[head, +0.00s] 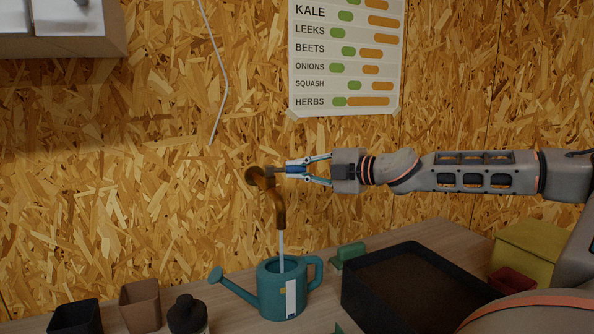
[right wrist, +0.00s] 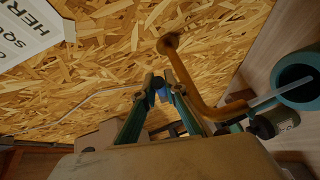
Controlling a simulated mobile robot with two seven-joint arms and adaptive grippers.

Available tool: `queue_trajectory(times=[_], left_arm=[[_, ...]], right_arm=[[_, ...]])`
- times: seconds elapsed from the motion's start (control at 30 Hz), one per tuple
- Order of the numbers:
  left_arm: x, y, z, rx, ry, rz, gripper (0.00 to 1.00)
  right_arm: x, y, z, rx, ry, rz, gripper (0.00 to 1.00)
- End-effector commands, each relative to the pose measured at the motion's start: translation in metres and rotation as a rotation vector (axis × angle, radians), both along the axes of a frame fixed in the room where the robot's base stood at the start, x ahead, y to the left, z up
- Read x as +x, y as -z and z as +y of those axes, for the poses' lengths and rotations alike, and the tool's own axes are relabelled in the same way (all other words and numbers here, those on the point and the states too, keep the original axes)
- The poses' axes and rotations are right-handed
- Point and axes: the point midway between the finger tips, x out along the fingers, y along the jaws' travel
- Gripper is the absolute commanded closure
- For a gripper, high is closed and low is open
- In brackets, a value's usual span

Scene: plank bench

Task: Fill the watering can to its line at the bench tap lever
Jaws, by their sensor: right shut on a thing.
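The brown tap (head: 278,207) sticks out from the board wall, its spout pointing down. My right gripper (head: 288,170) is shut on the blue-gripped tap lever (head: 293,169); the right wrist view also shows the blue grip (right wrist: 162,92) between the fingers. A pale water stream (head: 281,250) runs from the spout into the open top of the teal watering can (head: 268,302). The can stands upright on the bench under the tap, spout to the left. A white strip (head: 291,302) with a small yellow mark beside it is on its side. The water level is hard to make out. My left gripper is out of view.
A black soil tray (head: 352,300) stands right of the can, with a green block (head: 350,255) behind it. A yellow box (head: 530,250) is at the far right. A brown pot (head: 140,305), a black pot (head: 76,318) and a dark bottle (head: 187,316) stand left.

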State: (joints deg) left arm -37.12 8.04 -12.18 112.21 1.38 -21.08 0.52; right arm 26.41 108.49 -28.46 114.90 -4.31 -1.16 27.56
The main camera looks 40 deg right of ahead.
Motion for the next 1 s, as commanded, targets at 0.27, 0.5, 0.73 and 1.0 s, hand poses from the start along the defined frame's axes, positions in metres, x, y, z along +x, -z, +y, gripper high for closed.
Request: queue_trajectory(times=[0.27,0.5,0.73,1.0], left_arm=[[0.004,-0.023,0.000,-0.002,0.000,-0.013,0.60],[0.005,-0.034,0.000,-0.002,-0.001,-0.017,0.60],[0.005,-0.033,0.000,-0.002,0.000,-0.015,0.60],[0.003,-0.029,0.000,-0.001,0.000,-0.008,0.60]], right_arm=[[-0.006,-0.003,0.006,0.003,0.127,-0.001,1.00],[-0.007,-0.002,0.005,0.002,0.205,0.000,1.00],[-0.007,-0.001,0.004,0.001,0.217,-0.001,1.00],[-0.007,-0.001,0.004,0.000,0.217,0.000,0.71]])
